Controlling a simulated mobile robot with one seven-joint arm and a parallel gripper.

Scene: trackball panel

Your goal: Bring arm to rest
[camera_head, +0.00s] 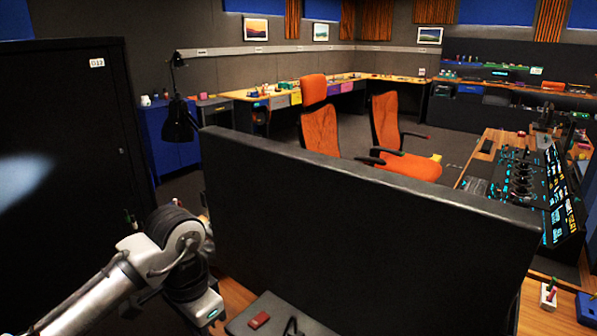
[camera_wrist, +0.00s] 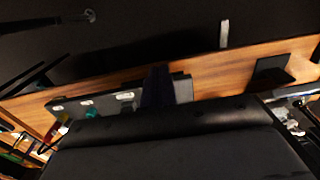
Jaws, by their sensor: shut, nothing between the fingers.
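My arm comes in from the lower left of the head view, bent at a dark joint, beside the left end of a large black panel (camera_head: 360,220). The fingers cannot be made out in the head view. In the wrist view my gripper (camera_wrist: 157,72) shows as a dark narrow shape standing up from a broad black body. It is shut and I see nothing held in it. Behind it lies a wooden desk surface (camera_wrist: 215,68) with a grey device (camera_wrist: 75,106). No trackball can be made out clearly.
A tall black cabinet (camera_head: 80,150) stands left of my arm. A black lamp (camera_head: 180,120) rises behind it. A small red item (camera_head: 259,320) lies on a grey surface at the bottom. Orange chairs (camera_head: 400,135) and a lit control console (camera_head: 530,180) stand beyond the panel.

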